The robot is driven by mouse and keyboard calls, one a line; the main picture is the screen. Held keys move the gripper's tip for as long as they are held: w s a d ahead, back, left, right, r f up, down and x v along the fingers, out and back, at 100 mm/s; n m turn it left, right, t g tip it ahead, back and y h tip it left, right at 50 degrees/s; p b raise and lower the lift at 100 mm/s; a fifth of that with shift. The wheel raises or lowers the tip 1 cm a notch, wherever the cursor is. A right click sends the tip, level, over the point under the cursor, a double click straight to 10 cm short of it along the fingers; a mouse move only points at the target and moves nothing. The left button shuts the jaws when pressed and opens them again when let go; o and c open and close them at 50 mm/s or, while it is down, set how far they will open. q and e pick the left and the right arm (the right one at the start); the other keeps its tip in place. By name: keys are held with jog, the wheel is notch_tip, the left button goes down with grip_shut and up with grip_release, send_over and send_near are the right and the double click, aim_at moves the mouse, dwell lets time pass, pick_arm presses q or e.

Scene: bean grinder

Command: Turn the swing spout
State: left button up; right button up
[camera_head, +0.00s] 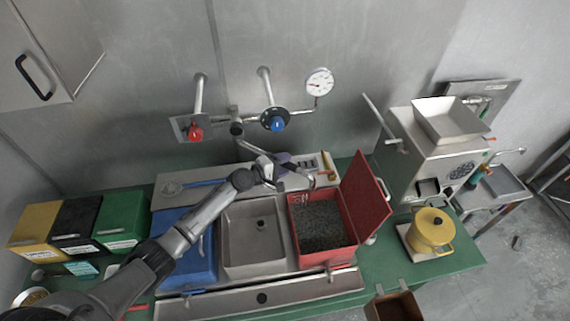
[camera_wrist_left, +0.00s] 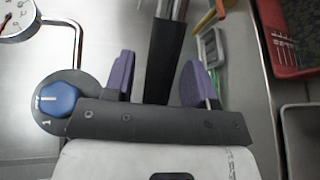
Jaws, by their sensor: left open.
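The swing spout (camera_head: 247,146) is a thin metal tube that runs from the wall tap fitting down to the right above the grey sink (camera_head: 236,249). My left gripper (camera_head: 286,164) is at the spout's outer end and hides part of it. In the left wrist view its two purple fingers (camera_wrist_left: 158,80) are apart. A black sleeve (camera_wrist_left: 166,58) with bright metal tubes beyond it shows between them, apparently part of the spout. I see a gap to the fingers; contact cannot be told. My right gripper is not in view.
A red knob (camera_head: 195,133), a blue knob (camera_head: 277,124) and a gauge (camera_head: 319,82) sit on the wall piping. A red bin (camera_head: 324,257) with raised lid stands right of the sink. A blue cover (camera_head: 187,261) lies left. A grinder (camera_head: 437,157) and yellow pot (camera_head: 432,229) stand right.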

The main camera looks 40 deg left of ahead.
pick_arm(q)
jog(key=shift+w+d, duration=0.15)
jog(key=shift+w, duration=0.15)
grip_shut()
dwell(0.5)
